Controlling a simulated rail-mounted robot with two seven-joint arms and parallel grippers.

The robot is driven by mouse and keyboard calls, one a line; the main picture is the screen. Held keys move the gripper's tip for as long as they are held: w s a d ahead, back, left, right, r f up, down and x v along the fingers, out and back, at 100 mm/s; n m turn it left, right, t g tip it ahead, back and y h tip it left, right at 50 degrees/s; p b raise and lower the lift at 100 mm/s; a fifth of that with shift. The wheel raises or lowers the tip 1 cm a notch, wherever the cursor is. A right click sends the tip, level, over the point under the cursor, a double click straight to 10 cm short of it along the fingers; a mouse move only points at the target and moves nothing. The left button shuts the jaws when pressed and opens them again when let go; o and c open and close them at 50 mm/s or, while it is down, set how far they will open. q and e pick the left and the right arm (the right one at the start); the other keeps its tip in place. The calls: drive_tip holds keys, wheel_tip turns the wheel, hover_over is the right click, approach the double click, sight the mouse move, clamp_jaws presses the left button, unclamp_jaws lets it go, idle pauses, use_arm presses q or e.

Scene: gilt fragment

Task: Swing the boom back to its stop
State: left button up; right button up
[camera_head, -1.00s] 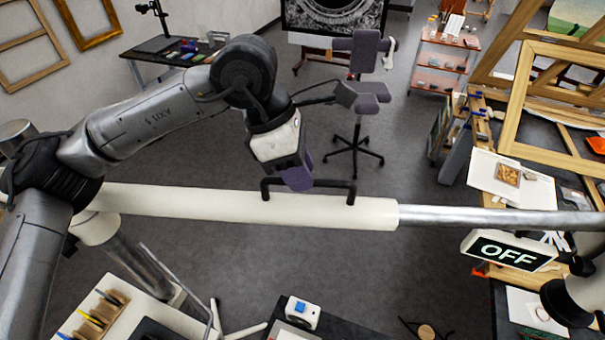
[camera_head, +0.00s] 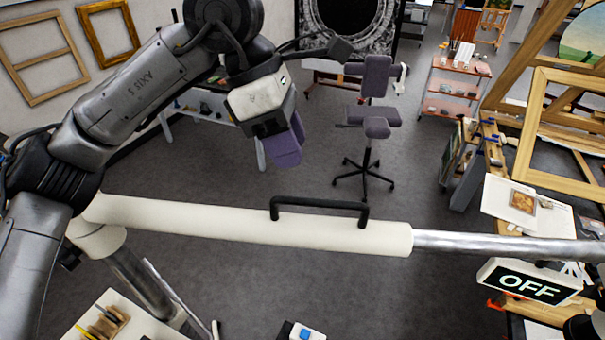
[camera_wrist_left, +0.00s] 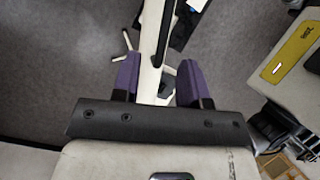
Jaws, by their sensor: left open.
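The boom is a long cream tube (camera_head: 200,218) with a bare metal section (camera_head: 500,244) on its right, running across the head view. A black bar handle (camera_head: 320,204) stands on the boom. My left gripper (camera_head: 286,152) is above and to the left of the handle, apart from it, with its purple fingers pointing down. In the left wrist view the two purple fingers (camera_wrist_left: 156,82) are spread. The cream boom (camera_wrist_left: 152,75) and dark handle (camera_wrist_left: 165,30) show beyond and between them, with nothing gripped. My right gripper is not in view. No stop can be made out.
A lit OFF sign (camera_head: 528,286) hangs below the boom's metal section at the right. An office chair (camera_head: 372,125) stands beyond the boom. Wooden easels (camera_head: 560,130) crowd the right side. Grey floor is open between chair and boom.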

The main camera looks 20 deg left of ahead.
use_arm(q)
drive_tip(key=shift+v, duration=2.85)
drive_tip(key=shift+b, duration=0.35)
